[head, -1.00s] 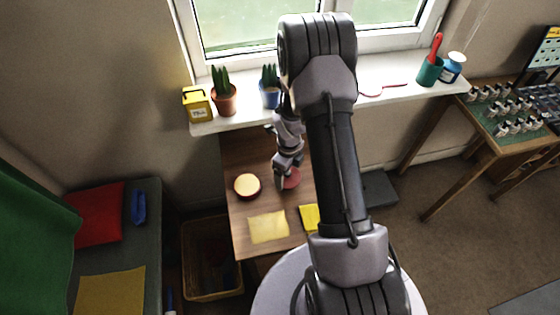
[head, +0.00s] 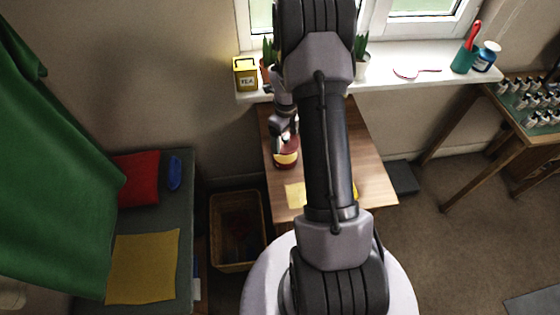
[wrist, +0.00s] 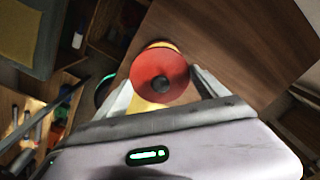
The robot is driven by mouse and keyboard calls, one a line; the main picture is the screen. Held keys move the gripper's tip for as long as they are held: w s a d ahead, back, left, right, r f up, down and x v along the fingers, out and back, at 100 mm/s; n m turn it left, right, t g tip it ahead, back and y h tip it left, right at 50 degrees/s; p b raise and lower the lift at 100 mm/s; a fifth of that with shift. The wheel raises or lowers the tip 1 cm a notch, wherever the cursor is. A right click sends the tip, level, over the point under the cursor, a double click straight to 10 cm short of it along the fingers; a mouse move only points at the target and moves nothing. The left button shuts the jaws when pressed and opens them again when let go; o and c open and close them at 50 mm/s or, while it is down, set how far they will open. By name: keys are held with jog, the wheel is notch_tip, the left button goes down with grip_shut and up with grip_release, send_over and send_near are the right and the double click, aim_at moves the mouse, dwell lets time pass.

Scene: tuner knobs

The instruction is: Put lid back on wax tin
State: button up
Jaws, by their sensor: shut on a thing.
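I cannot tell whether lid and tin touch.
A yellow cloth (head: 295,195) lies on the desk (head: 372,170) in front of the tin. The windowsill (head: 415,62) behind holds a yellow tea tin (head: 245,73) and plants. A wicker basket (head: 237,230) stands left of the desk.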

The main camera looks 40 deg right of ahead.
jog(key=shift+w+a+r, duration=0.1)
jog(key=shift+w, duration=0.15)
jog(key=shift+f, duration=0.2)
jog(key=f+b, duration=0.2)
jog(key=f, duration=0.1)
jog(key=f+b, duration=0.1)
jog(key=f, duration=0.1)
jog(key=shift+s+d+f, duration=0.1)
jog(key=shift+d, duration=0.3)
jog(key=shift+f+b, duration=0.45)
jog(key=shift+b, duration=0.15)
jog(key=shift+r+b, duration=0.1)
jog(key=shift+b, duration=0.25)
jog(key=shift+f+b, duration=0.2)
jog(key=shift+b, duration=0.3)
dwell(0.6)
dwell(0.4)
jog(key=o, duration=1.2)
